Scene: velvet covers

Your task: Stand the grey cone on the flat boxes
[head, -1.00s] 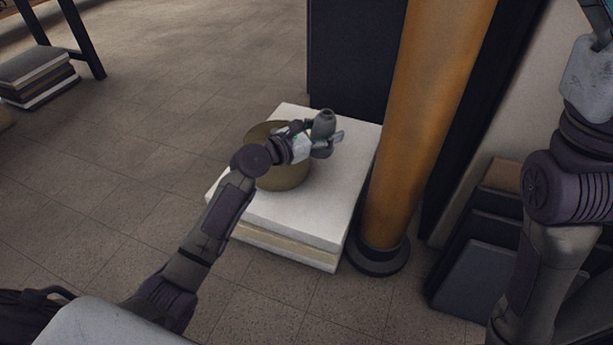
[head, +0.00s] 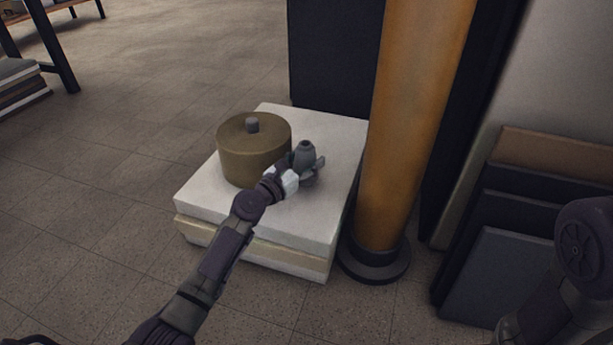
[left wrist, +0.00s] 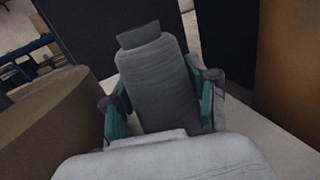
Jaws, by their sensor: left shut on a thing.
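The grey cone (head: 305,151) is upright between the fingers of my left gripper (head: 307,170). In the left wrist view the cone (left wrist: 158,80) fills the space between the two teal-lined fingers, and my left gripper (left wrist: 160,105) is shut on it. The flat boxes (head: 265,215) are a low stack with a white top and a cream layer below. The cone is over the right part of the white top. Its base is hidden by the gripper, so I cannot tell if it touches. My right gripper is out of view; only part of that arm shows.
A round olive-brown lidded box (head: 252,160) stands on the stack, left of the cone; it is close in the left wrist view (left wrist: 50,115). An orange column (head: 405,130) rises just right of the stack. Dark panels (head: 500,260) lean at the right.

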